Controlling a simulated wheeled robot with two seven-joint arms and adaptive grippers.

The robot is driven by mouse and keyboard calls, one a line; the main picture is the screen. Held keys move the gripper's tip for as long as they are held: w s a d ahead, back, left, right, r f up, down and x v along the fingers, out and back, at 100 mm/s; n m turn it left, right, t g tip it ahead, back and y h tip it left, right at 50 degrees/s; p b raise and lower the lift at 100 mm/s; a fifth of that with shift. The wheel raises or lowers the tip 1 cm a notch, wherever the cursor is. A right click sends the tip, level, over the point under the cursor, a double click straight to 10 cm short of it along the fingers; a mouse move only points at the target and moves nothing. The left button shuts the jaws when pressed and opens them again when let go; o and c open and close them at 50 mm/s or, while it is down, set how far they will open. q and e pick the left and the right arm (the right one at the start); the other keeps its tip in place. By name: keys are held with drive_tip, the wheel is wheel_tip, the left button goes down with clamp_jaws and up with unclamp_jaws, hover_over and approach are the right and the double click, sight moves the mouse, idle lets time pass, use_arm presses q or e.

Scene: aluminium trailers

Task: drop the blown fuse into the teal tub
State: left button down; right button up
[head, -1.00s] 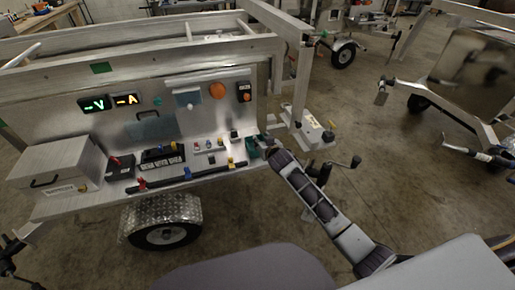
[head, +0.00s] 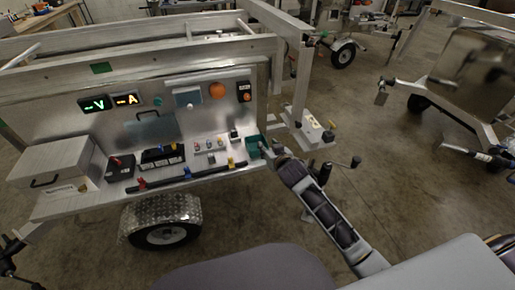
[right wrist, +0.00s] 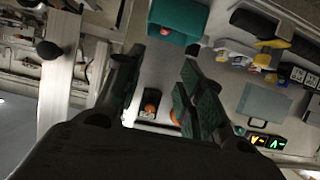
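The teal tub (head: 254,142) stands at the right end of the trailer's shelf; it also shows at the top of the right wrist view (right wrist: 182,14). My right gripper (head: 268,151) is just to the right of the tub. In the right wrist view its two dark fingers (right wrist: 158,82) are spread apart with nothing between them. A small reddish thing (right wrist: 165,31) shows at the tub in that view; I cannot tell for sure whether it is the blown fuse. My left gripper is not in view.
A row of small fuse-like parts (head: 210,145) with coloured tops is left of the tub. A black bar (head: 190,179) lies along the shelf front. The panel has an orange knob (head: 217,91). A crank handle (head: 355,162) stands right of my right arm.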

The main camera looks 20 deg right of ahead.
drive_tip(key=shift+v, duration=1.25)
